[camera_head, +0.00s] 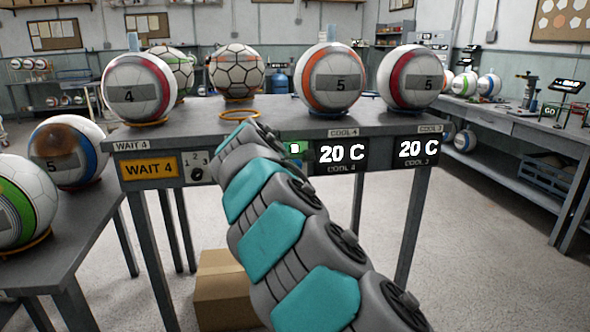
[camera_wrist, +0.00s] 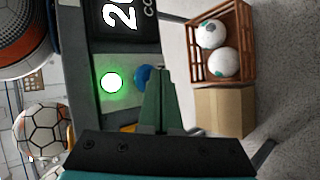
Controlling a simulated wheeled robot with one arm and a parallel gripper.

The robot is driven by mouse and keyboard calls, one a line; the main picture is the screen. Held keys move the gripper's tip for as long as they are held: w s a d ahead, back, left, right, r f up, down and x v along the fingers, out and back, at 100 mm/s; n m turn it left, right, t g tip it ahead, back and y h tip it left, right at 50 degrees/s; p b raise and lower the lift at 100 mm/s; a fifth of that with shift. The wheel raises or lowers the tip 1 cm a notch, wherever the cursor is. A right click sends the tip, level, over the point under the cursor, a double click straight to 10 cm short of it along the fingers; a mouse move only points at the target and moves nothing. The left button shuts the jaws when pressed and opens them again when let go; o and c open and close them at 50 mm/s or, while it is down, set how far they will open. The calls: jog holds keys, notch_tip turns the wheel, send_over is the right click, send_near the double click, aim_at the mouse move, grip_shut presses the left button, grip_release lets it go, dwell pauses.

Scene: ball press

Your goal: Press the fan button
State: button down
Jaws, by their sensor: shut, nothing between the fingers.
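A small panel on the front edge of the grey table (camera_head: 175,130) carries a glowing white light with a green halo (camera_wrist: 112,82), which also shows green in the head view (camera_head: 295,149). Beside the light is a blue round button (camera_wrist: 142,75), partly hidden behind my fingertips in the wrist view; my arm hides it in the head view. I see no fan marking. My gripper (camera_wrist: 160,73) is shut and empty, its tips right by the blue button; whether they touch it I cannot tell. In the head view my arm hides the gripper.
Several balls stand on the table, one orange-striped (camera_head: 330,78). A "20 C" display (camera_head: 341,153) is right of the light; a "WAIT 4" sign (camera_head: 150,167) is at the left. Below are a cardboard box (camera_head: 221,290) and a crate (camera_wrist: 249,40) with two balls.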

jog(key=shift+w, duration=0.15)
dwell(0.5)
jog(key=shift+w+a+p, duration=0.1)
jog(key=shift+w+p, duration=0.2)
jog(key=shift+p, duration=0.25)
jog(key=shift+s, duration=0.15)
jog(key=shift+s+b, duration=0.3)
jog(key=shift+b, duration=0.1)
jog(key=s+d+b, duration=0.2)
jog(key=s+b, duration=0.2)
jog(key=s, duration=0.1)
jog(key=shift+s, duration=0.4)
jog(key=c, duration=1.6)
grip_release()
